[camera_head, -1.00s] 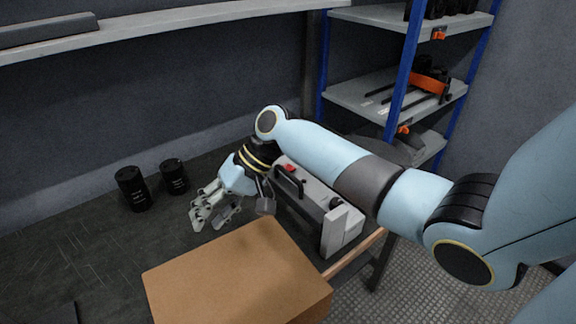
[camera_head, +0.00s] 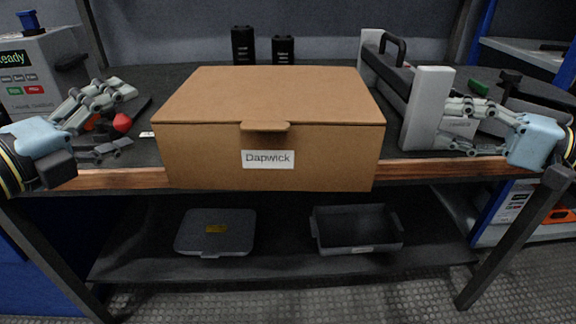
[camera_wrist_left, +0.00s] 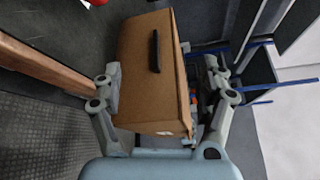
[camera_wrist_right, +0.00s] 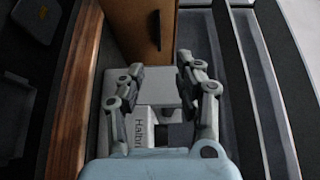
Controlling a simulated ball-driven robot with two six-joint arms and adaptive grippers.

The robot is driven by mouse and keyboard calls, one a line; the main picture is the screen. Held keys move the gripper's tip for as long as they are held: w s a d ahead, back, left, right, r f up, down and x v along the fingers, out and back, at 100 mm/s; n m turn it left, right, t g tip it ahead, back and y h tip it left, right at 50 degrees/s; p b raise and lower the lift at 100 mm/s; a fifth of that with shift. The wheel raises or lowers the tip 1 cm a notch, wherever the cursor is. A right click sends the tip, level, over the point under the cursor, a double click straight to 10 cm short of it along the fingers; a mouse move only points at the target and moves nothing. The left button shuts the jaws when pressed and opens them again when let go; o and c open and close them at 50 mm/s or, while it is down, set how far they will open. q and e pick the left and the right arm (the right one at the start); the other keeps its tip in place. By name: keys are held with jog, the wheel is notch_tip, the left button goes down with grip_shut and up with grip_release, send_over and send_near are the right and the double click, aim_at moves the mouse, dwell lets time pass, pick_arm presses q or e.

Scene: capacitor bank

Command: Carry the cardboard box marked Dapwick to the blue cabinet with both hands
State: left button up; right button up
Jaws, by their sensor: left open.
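The closed cardboard box (camera_head: 315,150), with a white label reading Dapwick, sits on the dark workbench at its front edge in the head view. My left gripper (camera_head: 128,118) is open, left of the box and apart from it. In the left wrist view the box (camera_wrist_left: 150,90) lies ahead of the left fingers (camera_wrist_left: 163,68), its side with a dark handle slot showing. My right gripper (camera_head: 444,122) has its fingers apart, right of the box beside a grey case. The box (camera_wrist_right: 140,25) is beyond the right fingers (camera_wrist_right: 160,65) in the right wrist view.
Two black cylinders (camera_head: 243,45) stand behind. A red object (camera_head: 122,122) lies by the left gripper. A blue surface (camera_head: 40,275) shows at lower left.

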aim_at(173, 100)
pick_arm(q)
jog(key=x, duration=1)
jog(key=shift+w+d+f, duration=0.15)
jog(key=shift+w+d, duration=0.05)
jog(key=shift+w, duration=0.15)
pick_arm(e)
jog(key=x, duration=1)
jog(key=shift+w+a+f, duration=0.1)
jog(key=shift+a+f, duration=0.05)
jog(key=shift+a, duration=0.2)
